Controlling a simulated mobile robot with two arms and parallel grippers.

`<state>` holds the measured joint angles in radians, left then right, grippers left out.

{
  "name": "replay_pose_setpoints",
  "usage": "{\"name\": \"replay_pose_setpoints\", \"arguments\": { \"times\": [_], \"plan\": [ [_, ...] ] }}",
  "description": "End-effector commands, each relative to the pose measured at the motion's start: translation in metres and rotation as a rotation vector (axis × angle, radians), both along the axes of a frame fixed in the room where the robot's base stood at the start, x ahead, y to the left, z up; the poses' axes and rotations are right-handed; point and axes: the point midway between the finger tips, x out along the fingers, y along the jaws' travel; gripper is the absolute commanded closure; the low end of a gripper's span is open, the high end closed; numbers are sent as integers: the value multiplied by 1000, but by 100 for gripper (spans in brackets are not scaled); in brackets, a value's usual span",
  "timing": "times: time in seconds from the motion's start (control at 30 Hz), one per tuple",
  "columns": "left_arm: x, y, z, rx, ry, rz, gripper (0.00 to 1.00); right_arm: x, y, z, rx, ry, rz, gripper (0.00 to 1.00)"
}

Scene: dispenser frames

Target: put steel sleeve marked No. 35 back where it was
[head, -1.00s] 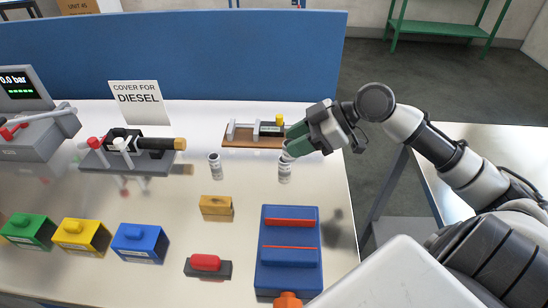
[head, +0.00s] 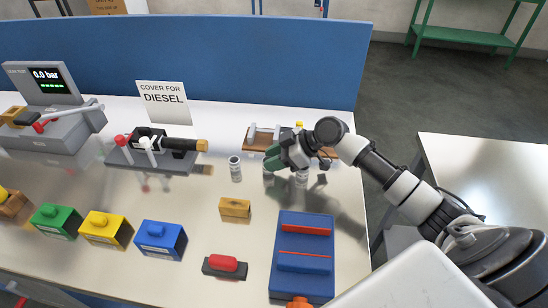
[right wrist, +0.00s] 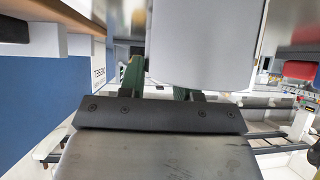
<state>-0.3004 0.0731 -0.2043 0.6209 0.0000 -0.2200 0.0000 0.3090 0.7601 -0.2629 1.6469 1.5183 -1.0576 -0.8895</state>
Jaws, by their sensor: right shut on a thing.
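My right gripper (head: 275,160) is low over the back right of the table in the head view, shut on a small pale sleeve (head: 268,168) that its green fingers mostly hide. I cannot tell whether this sleeve touches the table. One sleeve (head: 235,169) stands upright to its left. Another (head: 302,178) stands to its right, partly behind my wrist. The markings are too small to read, so I cannot tell which is No. 35. In the right wrist view green fingers (right wrist: 160,82) show, and no sleeve can be made out clearly. My left gripper is out of view.
A brown-based rack (head: 254,137) is close behind my gripper. A lever fixture (head: 150,152) and a "COVER FOR DIESEL" sign (head: 163,100) stand left. A wooden block (head: 235,208), a blue tray (head: 304,250), a red-topped block (head: 225,266) and coloured boxes (head: 161,238) lie in front.

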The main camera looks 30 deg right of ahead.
Motion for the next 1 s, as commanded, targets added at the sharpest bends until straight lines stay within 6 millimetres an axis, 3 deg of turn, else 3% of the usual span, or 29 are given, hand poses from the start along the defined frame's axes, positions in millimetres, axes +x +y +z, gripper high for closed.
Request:
{"name": "replay_pose_setpoints", "arguments": {
  "times": [0.43, 0.47, 0.6, 1.0],
  "plan": [
    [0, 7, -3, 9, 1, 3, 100, 0, 0, -11, 0, 0, -1, 91],
    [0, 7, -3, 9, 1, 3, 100, 0, 0, -11, 0, 0, -1, 66],
    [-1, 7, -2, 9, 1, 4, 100, 0, 0, -10, 0, 0, -1, 44],
    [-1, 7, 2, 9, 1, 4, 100, -1, -3, -5, -1, 0, -2, 42]
  ]
}}
